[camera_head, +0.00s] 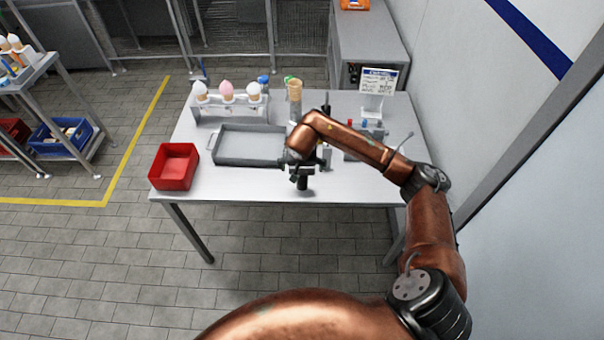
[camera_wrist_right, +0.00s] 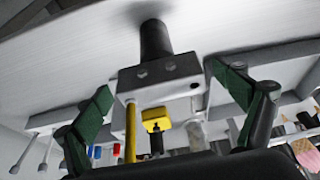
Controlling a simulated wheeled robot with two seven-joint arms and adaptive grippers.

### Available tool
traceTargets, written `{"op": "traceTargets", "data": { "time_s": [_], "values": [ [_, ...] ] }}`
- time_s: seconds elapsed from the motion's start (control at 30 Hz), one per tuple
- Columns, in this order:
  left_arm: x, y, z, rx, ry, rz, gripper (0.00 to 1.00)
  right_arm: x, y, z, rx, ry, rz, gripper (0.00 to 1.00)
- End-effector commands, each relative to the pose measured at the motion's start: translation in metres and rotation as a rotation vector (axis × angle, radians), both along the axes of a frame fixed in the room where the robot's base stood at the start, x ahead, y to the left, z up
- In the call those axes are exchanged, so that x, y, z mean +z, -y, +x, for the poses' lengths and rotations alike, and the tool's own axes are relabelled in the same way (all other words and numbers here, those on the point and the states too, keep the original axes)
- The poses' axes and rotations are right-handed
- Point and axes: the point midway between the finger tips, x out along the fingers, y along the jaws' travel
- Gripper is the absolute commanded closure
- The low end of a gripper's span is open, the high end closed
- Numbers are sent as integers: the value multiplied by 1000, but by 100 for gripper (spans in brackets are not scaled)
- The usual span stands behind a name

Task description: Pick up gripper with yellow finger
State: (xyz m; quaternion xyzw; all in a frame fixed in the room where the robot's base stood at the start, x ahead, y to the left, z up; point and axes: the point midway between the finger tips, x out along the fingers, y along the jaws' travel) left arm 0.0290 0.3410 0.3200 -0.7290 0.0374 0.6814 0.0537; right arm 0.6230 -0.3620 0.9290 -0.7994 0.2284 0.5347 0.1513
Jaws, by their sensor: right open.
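A gripper tool with a grey block (camera_wrist_right: 165,74), a black round handle (camera_wrist_right: 156,40) and yellow finger parts (camera_wrist_right: 157,120) is in the middle of the right wrist view. My right gripper (camera_wrist_right: 160,88) is open, its two green-padded fingers on either side of the grey block with gaps visible. In the head view my right gripper (camera_head: 301,172) is over the front middle of the table, beside the grey tray; a black handle (camera_head: 302,184) shows just below it. My arm hides most of the tool there. My left gripper is not in view.
On the white table (camera_head: 230,182) are a grey tray (camera_head: 248,162), a red bin (camera_head: 174,166), a rack of ice cream cones (camera_head: 228,100), a cone stand (camera_head: 295,90) and a sign (camera_head: 378,82). A holder (camera_head: 365,130) with red and blue parts stands behind my forearm. The front right table is clear.

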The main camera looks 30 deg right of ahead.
Motion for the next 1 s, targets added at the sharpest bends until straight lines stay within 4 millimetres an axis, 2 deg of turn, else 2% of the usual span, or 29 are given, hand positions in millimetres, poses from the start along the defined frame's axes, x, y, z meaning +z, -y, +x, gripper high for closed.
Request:
{"op": "traceTargets", "data": {
  "time_s": [0.13, 0.4, 1.0],
  "values": [
    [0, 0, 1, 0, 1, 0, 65, -14, 3, 5, -1, 0, 2, 10],
    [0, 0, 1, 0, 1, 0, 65, -17, 4, 7, -1, 2, 1, 10],
    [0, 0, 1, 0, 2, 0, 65, -16, 3, 7, 0, 2, 1, 51]
  ]
}}
